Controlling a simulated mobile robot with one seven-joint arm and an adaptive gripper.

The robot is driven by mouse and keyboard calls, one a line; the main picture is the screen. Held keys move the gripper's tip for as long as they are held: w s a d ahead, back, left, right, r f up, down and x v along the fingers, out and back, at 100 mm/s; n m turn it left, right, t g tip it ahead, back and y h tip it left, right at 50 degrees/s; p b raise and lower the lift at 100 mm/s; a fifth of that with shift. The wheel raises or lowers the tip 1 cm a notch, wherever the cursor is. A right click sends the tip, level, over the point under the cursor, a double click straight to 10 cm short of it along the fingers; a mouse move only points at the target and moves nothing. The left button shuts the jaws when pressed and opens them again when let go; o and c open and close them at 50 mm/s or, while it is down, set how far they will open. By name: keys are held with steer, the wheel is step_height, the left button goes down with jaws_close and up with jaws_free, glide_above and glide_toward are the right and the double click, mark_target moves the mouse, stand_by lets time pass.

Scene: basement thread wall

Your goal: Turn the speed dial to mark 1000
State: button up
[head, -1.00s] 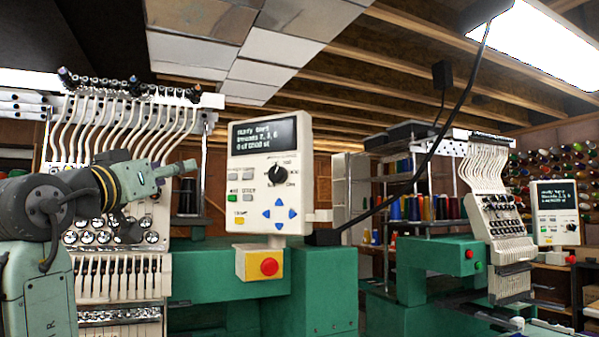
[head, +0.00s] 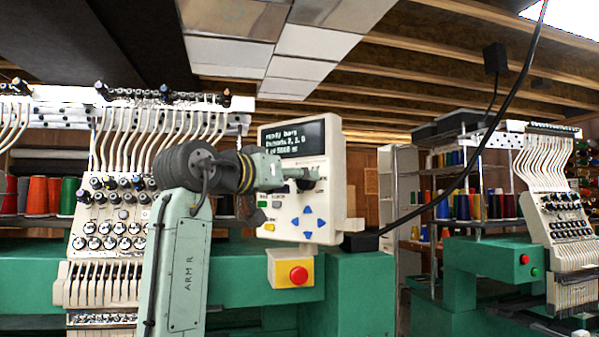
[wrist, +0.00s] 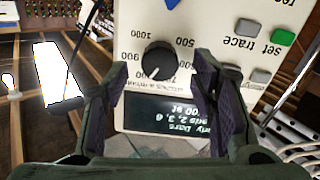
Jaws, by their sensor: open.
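The speed dial (wrist: 159,61) is a round black knob on the pale control panel (wrist: 178,15), which the wrist view shows upside down. Printed numbers ring the dial, with 1000 at its upper left in that view and 500 at its upper right. A small light line shows on the knob's lower part; I cannot tell its exact reading. My gripper (wrist: 161,60) is open, with one dark finger on each side of the dial and visible gaps between.
The panel's dark screen (head: 297,140) is above the dial, with blue arrow buttons (head: 308,223) below it. A red stop button (head: 298,274) sits on a yellow box underneath. Thread needles and guides (head: 112,235) stand left of my arm. A black cable hangs to the right.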

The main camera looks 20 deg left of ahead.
steer(key=shift+x, duration=0.95)
steer(key=c, duration=1.1)
steer(key=shift+c, duration=0.2)
